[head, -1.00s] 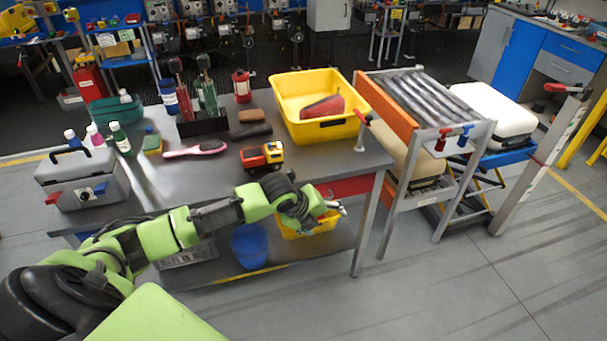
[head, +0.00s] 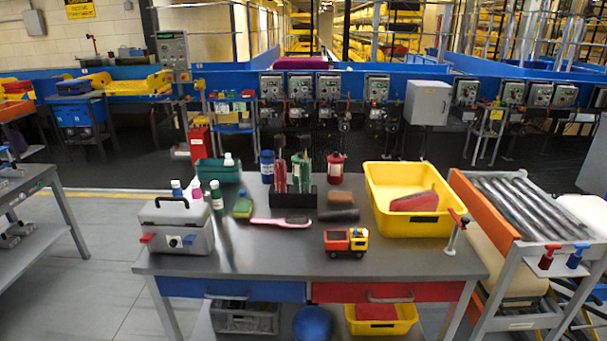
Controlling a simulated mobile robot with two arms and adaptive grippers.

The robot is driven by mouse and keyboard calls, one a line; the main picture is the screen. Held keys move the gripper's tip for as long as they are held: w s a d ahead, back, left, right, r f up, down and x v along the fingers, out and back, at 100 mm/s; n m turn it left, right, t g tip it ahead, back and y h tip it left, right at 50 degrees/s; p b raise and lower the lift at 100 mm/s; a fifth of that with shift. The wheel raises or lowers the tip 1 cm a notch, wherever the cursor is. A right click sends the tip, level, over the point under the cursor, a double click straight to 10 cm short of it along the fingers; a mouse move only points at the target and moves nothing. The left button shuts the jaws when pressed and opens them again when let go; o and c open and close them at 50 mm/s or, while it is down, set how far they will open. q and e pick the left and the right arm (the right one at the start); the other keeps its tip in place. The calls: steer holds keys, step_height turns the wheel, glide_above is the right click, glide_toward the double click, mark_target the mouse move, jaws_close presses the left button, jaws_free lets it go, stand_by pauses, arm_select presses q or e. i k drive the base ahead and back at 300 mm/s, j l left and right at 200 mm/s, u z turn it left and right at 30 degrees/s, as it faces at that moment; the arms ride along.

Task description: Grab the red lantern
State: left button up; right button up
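The red lantern (head: 335,169) stands upright at the back of the grey table, right of the middle. It is small, with a red body and a narrower top. A black holder (head: 293,197) with red and green handled tools stands to its left, and the brown block (head: 340,197) lies in front of it. The yellow bin (head: 410,222) is to its right, a little apart. Neither of my grippers shows in the head view.
A toy truck (head: 345,242), a pink brush (head: 281,221), a dark roll (head: 338,214) and a grey toolbox (head: 176,232) are on the table (head: 270,258). Several bottles stand at the left. A roller conveyor (head: 525,208) adjoins at the right. The table's front middle is clear.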

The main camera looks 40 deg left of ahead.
mark_target(335, 175)
steer(key=i+j+u, duration=0.15)
steer(key=u, duration=0.2)
steer(key=i+u, duration=0.6)
steer(key=u, duration=0.15)
steer(key=i+l, duration=0.1)
steer(key=i, duration=0.3)
steer(key=i+u, duration=0.15)
steer(key=i, duration=0.3)
steer(key=i+l, duration=0.2)
steer(key=i, duration=0.2)
steer(key=k+l, duration=0.1)
steer(key=k, duration=0.25)
steer(key=k+l+z, duration=0.1)
steer(key=k, duration=0.25)
